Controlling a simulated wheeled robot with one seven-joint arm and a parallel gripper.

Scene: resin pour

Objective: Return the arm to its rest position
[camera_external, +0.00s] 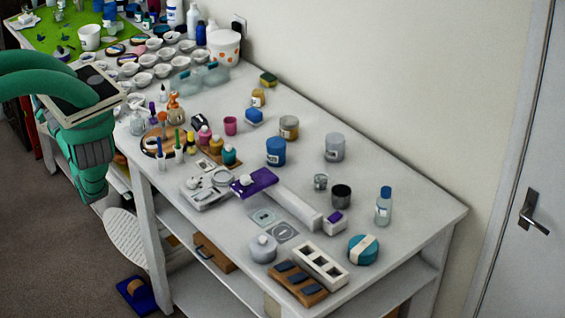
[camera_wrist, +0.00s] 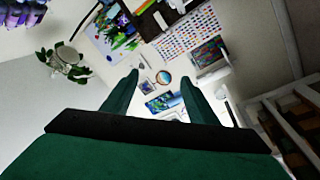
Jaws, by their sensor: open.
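My green arm (camera_external: 88,150) is folded at the left of the external view, beside the table's left edge and partly in front of it. I cannot clearly pick out its fingertips there. In the wrist view my gripper (camera_wrist: 159,76) shows two green fingers, well apart with nothing between them. Beyond them is a pale wall with pictures and posters, seen tilted, not the tabletop. The gripper touches nothing that I can see.
The white table (camera_external: 400,200) holds many small things: a purple block (camera_external: 253,182), a blue jar (camera_external: 276,151), a clear bottle (camera_external: 384,206) and several white bowls. A green mat (camera_external: 60,35) lies at the back left. Grey floor (camera_external: 50,230) is open at the lower left.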

